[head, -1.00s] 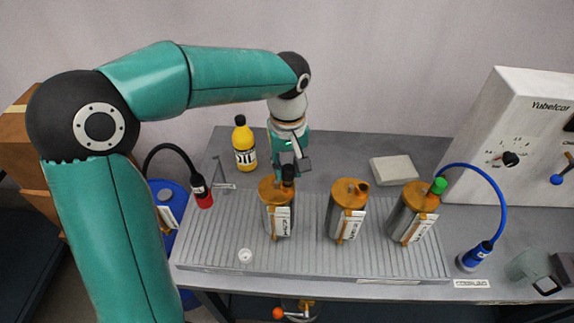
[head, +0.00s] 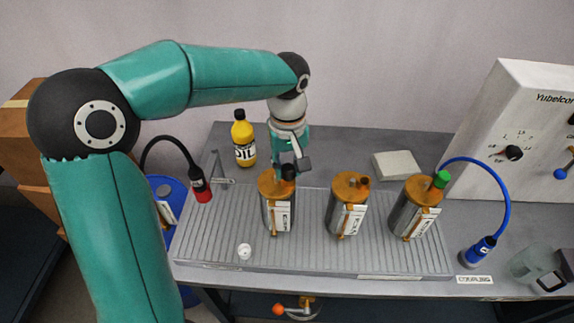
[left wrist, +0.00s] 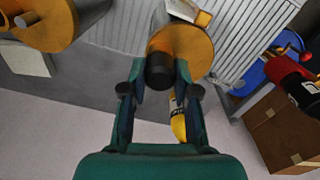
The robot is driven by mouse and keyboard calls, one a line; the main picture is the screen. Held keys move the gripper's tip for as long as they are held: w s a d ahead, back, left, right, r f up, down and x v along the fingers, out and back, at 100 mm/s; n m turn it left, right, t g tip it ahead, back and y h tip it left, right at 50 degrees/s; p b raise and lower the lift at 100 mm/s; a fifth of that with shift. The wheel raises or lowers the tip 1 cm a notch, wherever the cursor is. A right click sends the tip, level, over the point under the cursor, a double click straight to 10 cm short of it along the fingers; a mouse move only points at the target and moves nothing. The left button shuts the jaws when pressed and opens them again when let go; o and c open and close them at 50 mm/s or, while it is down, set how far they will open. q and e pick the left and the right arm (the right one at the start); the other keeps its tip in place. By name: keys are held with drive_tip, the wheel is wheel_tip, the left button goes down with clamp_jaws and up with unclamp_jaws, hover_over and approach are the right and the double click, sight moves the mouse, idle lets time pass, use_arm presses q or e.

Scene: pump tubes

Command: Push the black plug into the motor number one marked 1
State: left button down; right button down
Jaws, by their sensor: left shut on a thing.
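The black plug (head: 288,172) stands on the orange top of the leftmost motor (head: 278,205), a grey cylinder with a white label whose number I cannot read. My left gripper (head: 284,164) is shut on the plug from above and behind. In the left wrist view, the black plug (left wrist: 160,72) shows its dark round end between the fingers of my left gripper (left wrist: 160,88), over the motor's orange cap (left wrist: 190,48). How deep the plug sits is hidden. My right gripper is not in view.
Two more orange-topped motors (head: 348,205) (head: 415,208) stand to the right on the ribbed tray (head: 310,255). A yellow oil bottle (head: 244,142) stands behind left. A red-and-black connector (head: 200,188) is at left, a blue connector (head: 478,252) at right. A grey block (head: 396,165) lies behind.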

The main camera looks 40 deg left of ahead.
sight(288, 166)
use_arm(q)
drive_tip(key=c, duration=0.8)
unclamp_jaws()
drive_tip(key=shift+f, duration=0.15)
wheel_tip(288, 166, up, 12)
idle(0.5)
